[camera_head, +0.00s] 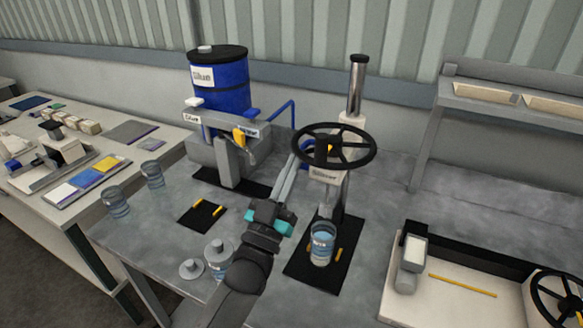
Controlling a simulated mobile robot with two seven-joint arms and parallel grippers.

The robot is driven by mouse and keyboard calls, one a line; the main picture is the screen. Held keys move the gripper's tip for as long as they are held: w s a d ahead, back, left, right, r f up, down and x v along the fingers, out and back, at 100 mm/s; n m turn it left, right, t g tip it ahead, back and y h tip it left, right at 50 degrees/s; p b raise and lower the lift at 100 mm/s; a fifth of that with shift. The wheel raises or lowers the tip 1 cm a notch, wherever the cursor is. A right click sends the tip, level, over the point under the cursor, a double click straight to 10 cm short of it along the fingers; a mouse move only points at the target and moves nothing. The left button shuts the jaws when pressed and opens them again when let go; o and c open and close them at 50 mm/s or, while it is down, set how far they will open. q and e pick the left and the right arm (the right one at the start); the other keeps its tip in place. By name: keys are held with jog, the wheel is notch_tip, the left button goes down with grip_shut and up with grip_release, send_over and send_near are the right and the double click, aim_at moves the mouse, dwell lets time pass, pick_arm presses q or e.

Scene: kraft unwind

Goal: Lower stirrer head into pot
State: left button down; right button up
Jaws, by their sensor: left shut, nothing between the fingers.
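The stirrer stands right of centre, with a chrome post (356,88), a black handwheel (350,160) and a pale labelled head (327,174). A clear pot with a blue label (321,246) stands upright on a black mat (303,268) below the head. Whether the stirrer's lower end is inside the pot is too small to tell. My left gripper (303,150) reaches up from the bottom, its fingers shut and empty at the left side of the handwheel. I cannot tell whether it touches the rim. My right gripper is not in view.
A blue drum (219,82) on a grey stand is at the back. Clear jars (153,175) stand at the left, and a lidded jar (218,262) is close to my arm. A white-floored tray (455,306) is at the right. The bench between stirrer and shelf (505,105) is clear.

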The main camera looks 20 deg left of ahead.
pick_arm(q)
notch_tip(320, 180, down, 15)
jog(key=b, duration=1)
jog(key=shift+s+f, duration=0.1)
jog(key=shift+f, duration=0.1)
jog(key=s+f, duration=0.1)
jog(key=s, duration=1.3)
jog(key=shift+s+a, duration=0.2)
jog(key=shift+a, duration=0.05)
